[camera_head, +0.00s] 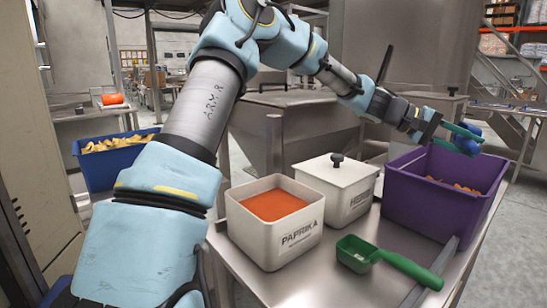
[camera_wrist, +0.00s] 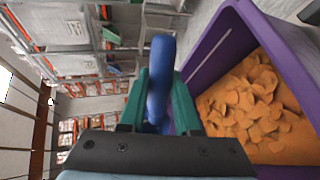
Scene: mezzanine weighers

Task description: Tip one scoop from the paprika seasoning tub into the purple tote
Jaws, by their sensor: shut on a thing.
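The paprika seasoning tub (camera_head: 252,236) is white, open and holds red-orange powder; it stands on the steel table. The purple tote (camera_head: 428,206) stands to its right with orange pieces inside; in the wrist view its wall (camera_wrist: 289,62) and the orange pieces fill the right side. My gripper (camera_head: 459,137) is above the tote's back rim. In the wrist view its green fingers (camera_wrist: 159,105) are shut on a blue scoop handle (camera_wrist: 161,70); the blue scoop also shows in the head view (camera_head: 470,146). The scoop's bowl and any powder in it cannot be made out.
A lidded white tub (camera_head: 338,188) stands between the paprika tub and the tote. A green scoop (camera_head: 388,260) lies on the steel table (camera_head: 325,282) in front of them. A blue bin (camera_head: 112,167) with yellow pieces is at the left. A steel hopper stands behind.

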